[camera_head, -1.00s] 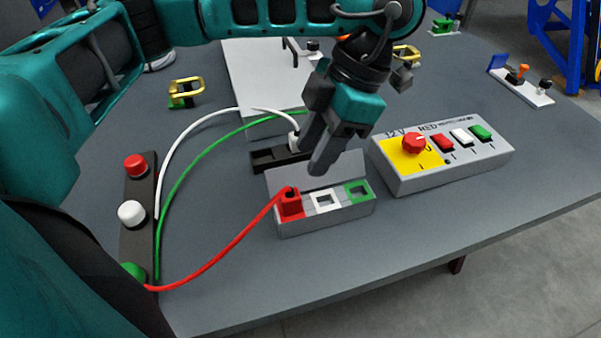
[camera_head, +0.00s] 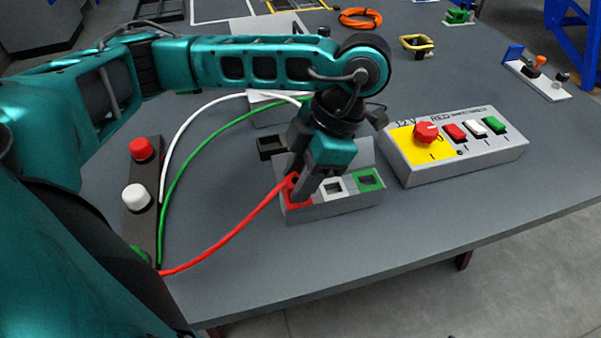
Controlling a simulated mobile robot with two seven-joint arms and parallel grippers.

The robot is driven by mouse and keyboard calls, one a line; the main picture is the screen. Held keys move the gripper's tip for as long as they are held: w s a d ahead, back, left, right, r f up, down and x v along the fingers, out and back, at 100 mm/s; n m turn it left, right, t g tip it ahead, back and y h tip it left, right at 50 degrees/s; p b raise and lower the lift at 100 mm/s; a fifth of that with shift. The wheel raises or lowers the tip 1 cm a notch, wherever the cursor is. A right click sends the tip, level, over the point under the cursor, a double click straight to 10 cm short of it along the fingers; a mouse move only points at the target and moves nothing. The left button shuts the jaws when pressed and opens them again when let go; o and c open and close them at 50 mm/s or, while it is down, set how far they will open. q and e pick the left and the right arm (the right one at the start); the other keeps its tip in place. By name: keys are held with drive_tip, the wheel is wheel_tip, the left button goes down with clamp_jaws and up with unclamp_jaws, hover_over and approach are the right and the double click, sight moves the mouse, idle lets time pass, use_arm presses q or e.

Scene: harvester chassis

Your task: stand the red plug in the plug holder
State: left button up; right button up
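The red plug (camera_head: 291,183) is at the red socket, at the left end of the grey socket box (camera_head: 335,208); a red cable runs from it to the left. My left gripper (camera_head: 302,185) points down at the plug, its dark fingers covering most of it. Whether the fingers are closed on it cannot be made out. The black plug holder (camera_head: 268,147) lies just behind the box, mostly hidden behind my gripper; the white and green cables run toward that area, and their plug ends are hidden. My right gripper is not in view.
White and green sockets in the box look empty. A grey switch box (camera_head: 455,160) with a red knob stands to the right. A dark strip (camera_head: 143,205) with red, white and green caps lies left. The front table surface is clear.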

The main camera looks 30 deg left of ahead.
use_arm(q)
clamp_jaws()
drive_tip(key=shift+r, duration=0.1)
drive_tip(key=shift+r+p, duration=1.2)
drive_tip(key=shift+r, duration=0.1)
drive_tip(key=shift+r+p, duration=0.4)
drive_tip(key=shift+r, duration=0.85)
